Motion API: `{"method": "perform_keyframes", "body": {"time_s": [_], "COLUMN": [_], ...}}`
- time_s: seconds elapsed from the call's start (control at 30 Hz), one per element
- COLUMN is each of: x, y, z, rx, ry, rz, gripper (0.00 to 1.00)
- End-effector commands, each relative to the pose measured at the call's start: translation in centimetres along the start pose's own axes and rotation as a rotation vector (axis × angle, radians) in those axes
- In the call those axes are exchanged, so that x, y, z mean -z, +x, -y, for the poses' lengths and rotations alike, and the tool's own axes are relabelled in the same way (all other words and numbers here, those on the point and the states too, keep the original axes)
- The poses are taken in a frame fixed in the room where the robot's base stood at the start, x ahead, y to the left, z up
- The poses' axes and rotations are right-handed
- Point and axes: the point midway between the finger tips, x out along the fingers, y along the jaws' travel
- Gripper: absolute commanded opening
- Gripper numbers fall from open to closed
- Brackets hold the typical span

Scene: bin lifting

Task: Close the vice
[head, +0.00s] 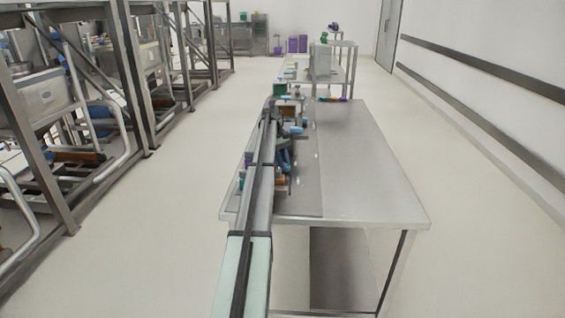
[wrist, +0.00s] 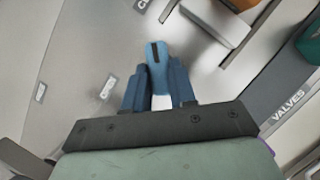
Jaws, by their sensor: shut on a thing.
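In the wrist view, my gripper (wrist: 160,82) has its two dark blue fingers shut on a light blue part (wrist: 157,54) with a dark slot in it. This part may belong to the vice, but I cannot tell for sure. Its lower end is between the fingers.
In the wrist view, a pale block (wrist: 215,22) lies at the top and a teal bin (wrist: 309,42) at the right, near a "VALVES" label (wrist: 287,107). The right half of the table is clear. Steel racks (head: 125,80) stand at the left, across the floor.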

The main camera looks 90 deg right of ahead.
Motion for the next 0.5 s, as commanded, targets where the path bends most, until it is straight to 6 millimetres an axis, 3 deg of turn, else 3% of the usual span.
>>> {"method": "perform_keyframes", "body": {"time_s": [0.5], "x": [0.02], "y": [0.39], "z": [0.07], "rx": [0.054], "ry": [0.117], "rz": [0.001], "gripper": [0.00]}}
